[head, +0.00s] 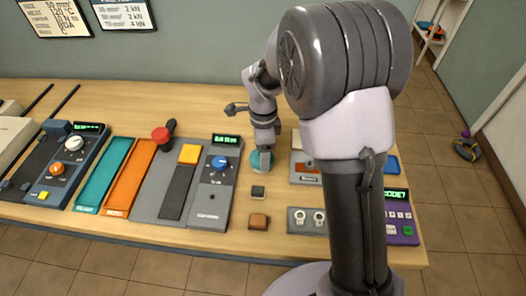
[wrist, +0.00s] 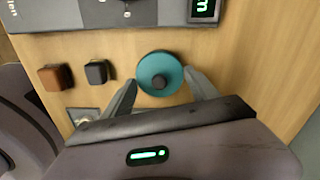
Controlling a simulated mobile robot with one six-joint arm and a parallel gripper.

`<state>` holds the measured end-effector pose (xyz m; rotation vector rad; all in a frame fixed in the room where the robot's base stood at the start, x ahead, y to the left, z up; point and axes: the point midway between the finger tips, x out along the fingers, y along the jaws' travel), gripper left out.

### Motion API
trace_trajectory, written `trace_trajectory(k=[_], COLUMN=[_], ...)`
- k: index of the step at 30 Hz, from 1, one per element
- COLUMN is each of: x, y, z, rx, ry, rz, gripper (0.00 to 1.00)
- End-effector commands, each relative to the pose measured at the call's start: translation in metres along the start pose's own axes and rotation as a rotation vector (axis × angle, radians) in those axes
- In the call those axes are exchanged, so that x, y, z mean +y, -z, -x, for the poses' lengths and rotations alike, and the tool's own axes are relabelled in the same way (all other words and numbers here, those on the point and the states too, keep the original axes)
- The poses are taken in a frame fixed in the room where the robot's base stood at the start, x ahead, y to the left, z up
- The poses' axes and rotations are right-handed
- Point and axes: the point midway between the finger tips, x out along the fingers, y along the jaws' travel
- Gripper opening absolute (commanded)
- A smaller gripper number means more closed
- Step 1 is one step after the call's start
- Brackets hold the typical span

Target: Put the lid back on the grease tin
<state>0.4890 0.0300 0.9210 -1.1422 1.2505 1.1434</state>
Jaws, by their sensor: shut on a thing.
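My gripper (head: 264,156) points down at the wooden table, right of the grey device with the blue knob. In the wrist view its two fingers (wrist: 164,84) are closed on the sides of a round teal piece with a dark knob in its centre, which looks like the lid (wrist: 149,67). The teal piece also shows under the gripper in the head view (head: 256,165). I cannot make out a separate tin; it may be hidden under the lid. I cannot tell whether the lid rests on anything.
A black block (head: 258,192) and a brown block (head: 259,221) lie in front of the gripper. The grey device with a blue knob (head: 213,190) is close on the left. A panel with two round sockets (head: 307,220) and a purple keypad (head: 402,222) are on the right.

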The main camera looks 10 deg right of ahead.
Motion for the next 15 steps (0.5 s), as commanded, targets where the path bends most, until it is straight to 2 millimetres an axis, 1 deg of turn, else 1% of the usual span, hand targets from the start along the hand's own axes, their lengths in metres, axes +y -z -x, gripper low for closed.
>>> trace_trajectory(k=[9, 10, 13, 15], x=[-0.0001, -0.0001, -0.0001, 0.0000], y=[0.0000, 0.0000, 0.0000, 0.0000], z=[-0.0002, -0.0002, -0.0002, -0.0002], rx=[0.000, 0.000, 0.000, 0.000], ry=[0.000, 0.000, 0.000, 0.000], rz=[0.000, 0.000, 0.000, 0.000], gripper=[0.31, 0.72, 0.92, 0.94])
